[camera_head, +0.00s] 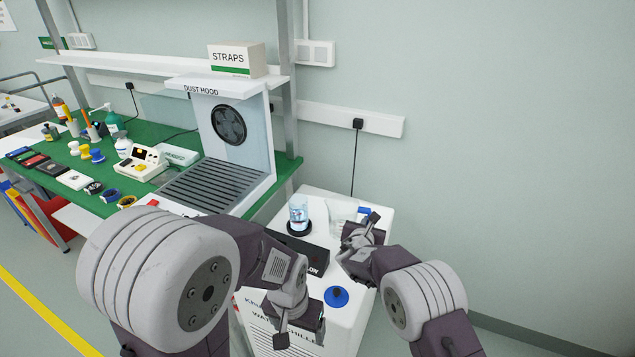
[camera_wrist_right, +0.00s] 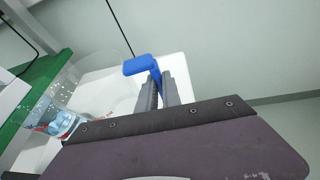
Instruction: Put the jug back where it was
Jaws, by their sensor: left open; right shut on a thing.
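The clear jug (camera_head: 338,213) is at the back right of the white chiller top in the head view. Its blue handle (camera_wrist_right: 142,66) shows between the fingers of my right gripper (camera_wrist_right: 161,90) in the right wrist view. My right gripper (camera_head: 363,228) is shut on this handle, and the arm partly hides the jug. I cannot tell whether the jug's base touches the top. My left gripper (camera_head: 299,335) is open and empty, low over the front of the chiller (camera_head: 372,268).
A glass with bluish water (camera_head: 299,211) stands on a dark round base left of the jug. The green workbench (camera_head: 118,205) with a dust hood (camera_head: 217,90) stands left. A wall is behind.

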